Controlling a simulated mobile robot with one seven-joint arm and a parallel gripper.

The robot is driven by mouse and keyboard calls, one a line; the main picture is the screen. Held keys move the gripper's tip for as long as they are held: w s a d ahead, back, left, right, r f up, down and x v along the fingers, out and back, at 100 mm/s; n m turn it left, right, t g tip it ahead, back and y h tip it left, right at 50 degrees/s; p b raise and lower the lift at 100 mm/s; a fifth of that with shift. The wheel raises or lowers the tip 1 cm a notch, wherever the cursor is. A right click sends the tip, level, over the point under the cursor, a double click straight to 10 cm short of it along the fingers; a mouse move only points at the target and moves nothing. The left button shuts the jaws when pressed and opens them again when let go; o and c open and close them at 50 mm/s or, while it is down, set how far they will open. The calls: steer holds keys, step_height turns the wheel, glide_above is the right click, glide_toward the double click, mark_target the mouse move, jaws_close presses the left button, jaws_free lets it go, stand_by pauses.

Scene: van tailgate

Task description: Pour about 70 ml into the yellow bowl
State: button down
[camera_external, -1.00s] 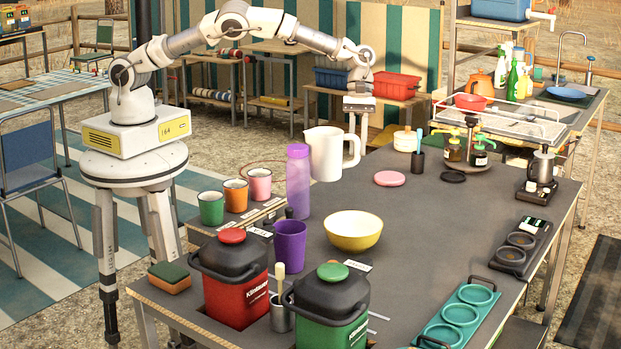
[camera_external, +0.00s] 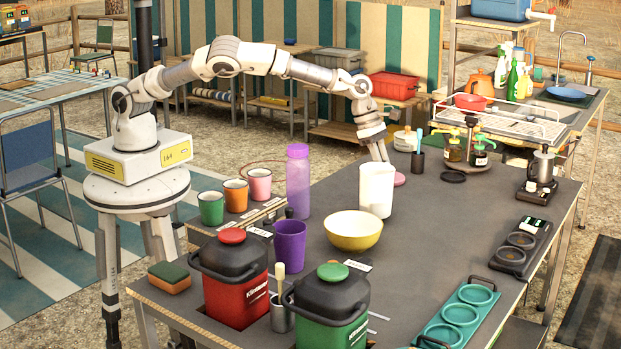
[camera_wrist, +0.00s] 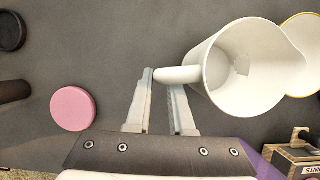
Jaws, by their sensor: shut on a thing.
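The white jug (camera_external: 376,190) is upright just behind the yellow bowl (camera_external: 354,231) in the external view; I cannot tell whether its base touches the table. My gripper (camera_wrist: 160,82) is shut on the jug's handle. The bowl's inside looks empty in the external view.
A purple bottle (camera_external: 298,182) stands left of the jug, and a purple cup (camera_external: 290,243) stands left of the bowl. A pink disc (camera_wrist: 73,108) lies behind the jug. Red (camera_external: 236,285) and green (camera_external: 328,308) canisters stand in front. The table right of the bowl is clear.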

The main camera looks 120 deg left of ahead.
mark_target(382, 164)
steer(key=shift+w, duration=0.15)
steer(key=shift+d, duration=0.1)
steer(key=shift+w+d+r+m+g+y+b, duration=0.1)
steer(key=shift+d+r+m+g+y+b, duration=0.1)
steer(key=shift+d+r+y+b, duration=0.5)
steer(key=shift+w+d+r+m+g+y+b, duration=0.15)
steer(key=shift+d+r+y+b, duration=0.25)
steer(key=shift+d+r+y, duration=0.55)
steer(key=shift+w+d+r+m+y+b, duration=0.2)
steer(key=shift+d+r+y, duration=0.4)
steer(key=shift+d+y, duration=0.25)
steer(key=shift+w+d+r+m+y+b, duration=0.1)
steer(key=shift+d+r+m+y+b, duration=0.05)
steer(key=shift+d+r+y, duration=0.6)
steer(key=shift+w+d+r+m+y+b, duration=0.1)
steer(key=shift+d+r+m+y+b, duration=0.1)
steer(key=shift+d+r+y, duration=0.45)
steer(key=shift+d+r+y, duration=0.1)
steer(key=shift+d+y, duration=0.3)
steer(key=shift+y, duration=0.2)
steer(key=shift+w+d+r+y, duration=0.1)
steer(key=shift+d+r+y, duration=0.25)
steer(key=shift+r+y, duration=0.15)
steer(key=shift+d+r, duration=0.1)
steer(key=shift+d, duration=0.1)
